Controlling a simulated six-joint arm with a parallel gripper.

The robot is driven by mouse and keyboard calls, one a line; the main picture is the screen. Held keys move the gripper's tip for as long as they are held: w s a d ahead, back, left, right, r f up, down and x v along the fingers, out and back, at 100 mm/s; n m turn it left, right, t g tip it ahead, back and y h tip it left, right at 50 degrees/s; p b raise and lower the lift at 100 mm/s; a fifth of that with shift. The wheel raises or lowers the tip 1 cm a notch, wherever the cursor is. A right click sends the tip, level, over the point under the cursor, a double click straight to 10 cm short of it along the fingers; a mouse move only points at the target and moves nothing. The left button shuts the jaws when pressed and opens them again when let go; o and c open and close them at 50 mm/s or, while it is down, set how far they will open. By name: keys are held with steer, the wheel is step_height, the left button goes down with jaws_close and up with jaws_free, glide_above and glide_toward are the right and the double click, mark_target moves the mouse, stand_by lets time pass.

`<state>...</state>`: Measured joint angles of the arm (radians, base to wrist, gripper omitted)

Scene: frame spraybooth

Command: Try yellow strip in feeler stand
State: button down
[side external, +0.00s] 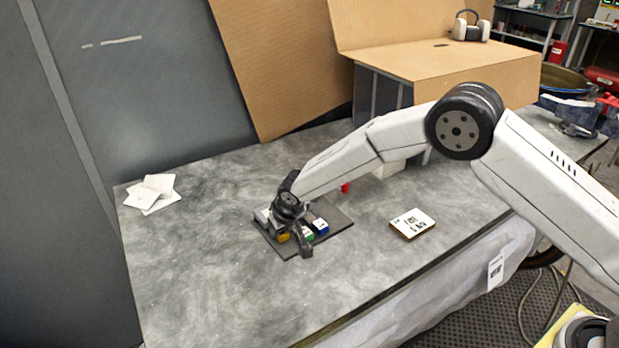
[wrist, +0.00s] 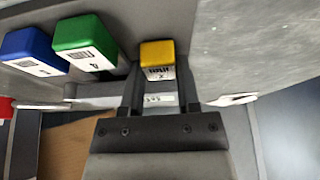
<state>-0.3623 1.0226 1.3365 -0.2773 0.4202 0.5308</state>
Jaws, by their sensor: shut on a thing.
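The yellow strip (wrist: 157,52) is a small block with a yellow end and a white printed label, seen between my fingertips in the wrist view. My gripper (wrist: 158,80) is shut on it. In the side external view the yellow strip (side external: 284,238) shows just below my gripper (side external: 293,232), low over a dark plate (side external: 340,217). A grey bar with a small label (wrist: 158,99) lies behind my fingers; it may be the feeler stand. My wrist hides most of that area in the side external view. I cannot tell whether the strip touches the bar.
A green block (side external: 307,233) and a blue block (side external: 320,227) stand close beside the yellow one on the plate. A small red thing (side external: 345,187) is behind. The table front is clear.

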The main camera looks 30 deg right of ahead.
mark_target(288, 245)
steer(key=shift+s, duration=0.15)
steer(key=shift+s+d, duration=0.1)
steer(key=shift+s, duration=1.75)
steer(key=c, duration=0.6)
jaws_free()
steer(key=shift+r, duration=0.2)
steer(key=v, duration=0.7)
steer(key=shift+s+r, duration=0.15)
steer(key=shift+s, duration=0.05)
steer(key=shift+d, duration=0.1)
